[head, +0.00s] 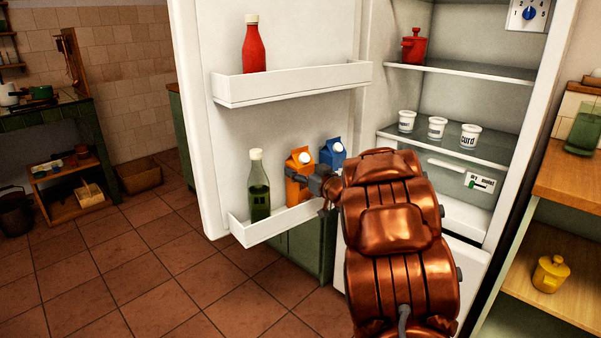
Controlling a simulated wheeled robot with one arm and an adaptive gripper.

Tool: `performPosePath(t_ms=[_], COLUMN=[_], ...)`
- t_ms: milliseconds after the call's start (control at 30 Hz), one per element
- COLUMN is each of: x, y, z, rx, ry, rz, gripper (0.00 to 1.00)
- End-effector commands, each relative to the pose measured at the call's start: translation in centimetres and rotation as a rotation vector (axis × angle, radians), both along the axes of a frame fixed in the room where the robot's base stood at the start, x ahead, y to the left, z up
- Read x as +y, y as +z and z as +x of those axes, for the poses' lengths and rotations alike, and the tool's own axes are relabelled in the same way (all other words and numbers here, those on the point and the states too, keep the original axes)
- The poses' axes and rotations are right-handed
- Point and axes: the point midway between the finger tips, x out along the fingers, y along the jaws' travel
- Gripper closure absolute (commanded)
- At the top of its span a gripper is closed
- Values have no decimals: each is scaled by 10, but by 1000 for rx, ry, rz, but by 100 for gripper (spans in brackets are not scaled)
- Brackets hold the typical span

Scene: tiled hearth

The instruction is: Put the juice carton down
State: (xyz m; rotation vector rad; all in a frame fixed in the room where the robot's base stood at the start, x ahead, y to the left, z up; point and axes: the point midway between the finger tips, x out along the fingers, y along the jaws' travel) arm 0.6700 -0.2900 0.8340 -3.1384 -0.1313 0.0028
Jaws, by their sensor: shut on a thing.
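An orange juice carton (294,190) with a white cap is at the lower door shelf (270,228) of the open fridge. My gripper (308,181) reaches in from the right and is shut on the orange carton. The carton looks upright. Its lower end is close to or behind the shelf's front wall, and I cannot tell whether it touches the shelf floor. My arm and gripper hide part of its right side.
A blue carton (333,152) stands just right of the orange one, and a green bottle (259,187) stands left of it. A red bottle (254,46) is on the upper door shelf (290,83). White pots (437,128) stand on a shelf inside the fridge.

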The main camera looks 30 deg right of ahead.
Motion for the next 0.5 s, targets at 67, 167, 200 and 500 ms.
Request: performPosePath(t_ms=[67,167,200,500], x=[0,0,0,0], y=[4,4,3,0], z=[0,0,0,0], rx=[-6,-5,-5,-2], ry=[0,0,0,0], rz=[-1,-2,-1,-1], gripper=[100,100,100,14])
